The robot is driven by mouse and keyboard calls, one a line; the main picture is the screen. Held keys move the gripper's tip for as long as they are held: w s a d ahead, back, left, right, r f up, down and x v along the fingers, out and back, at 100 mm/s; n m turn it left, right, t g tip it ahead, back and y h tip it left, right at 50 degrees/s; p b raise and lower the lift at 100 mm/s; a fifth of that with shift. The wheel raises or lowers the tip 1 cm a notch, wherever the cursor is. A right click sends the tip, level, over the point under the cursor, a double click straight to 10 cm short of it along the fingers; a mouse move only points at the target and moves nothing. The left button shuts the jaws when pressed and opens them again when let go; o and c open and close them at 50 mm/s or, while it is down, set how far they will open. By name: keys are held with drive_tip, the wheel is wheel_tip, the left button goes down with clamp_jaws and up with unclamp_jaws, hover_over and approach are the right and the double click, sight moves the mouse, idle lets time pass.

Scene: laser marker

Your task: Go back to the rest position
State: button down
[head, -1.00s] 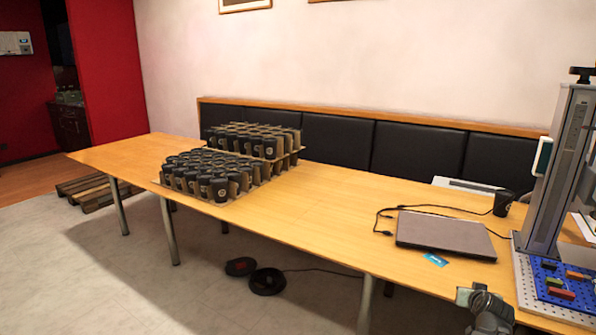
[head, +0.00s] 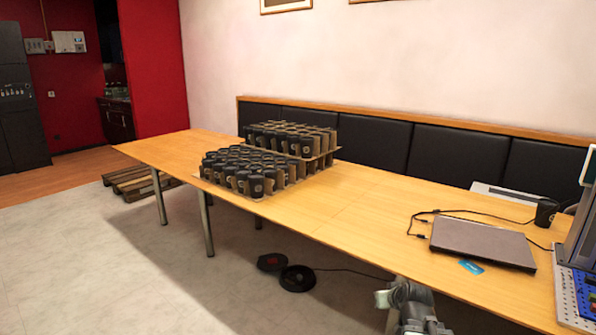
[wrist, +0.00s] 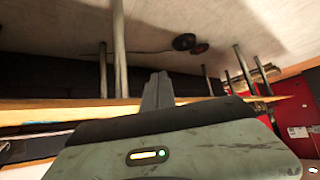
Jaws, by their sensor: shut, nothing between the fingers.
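My gripper (head: 383,299) shows at the bottom of the head view, low in front of the near edge of the long wooden table (head: 350,200). In the wrist view my gripper (wrist: 157,82) shows as fingers closed together with nothing between them. That view looks tilted, with the table edge, metal legs and floor behind the fingers. Nothing touches the fingers in either view.
Two trays of black mugs (head: 262,172) stand on the table. A closed laptop (head: 483,243) and a blue card (head: 471,267) lie to the right, near a laser marker's perforated base (head: 566,300). Black round objects (head: 297,278) lie on the floor under the table.

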drive_tip(key=s+a+f+n+g, duration=0.1)
drive_tip(key=s+a+f+g, duration=0.1)
drive_tip(key=s+a+f, duration=0.3)
drive_tip(key=s+a+g, duration=0.2)
drive_tip(key=a+g, duration=0.1)
drive_tip(key=a, duration=0.4)
drive_tip(key=s+d+f+m+g, duration=0.2)
drive_tip(key=s+g, duration=0.2)
drive_tip(key=s, duration=0.5)
wheel_tip(320, 180, up, 19)
drive_tip(key=p, duration=1.9)
drive_tip(key=shift+a, duration=0.3)
drive_tip(key=shift+f, duration=0.1)
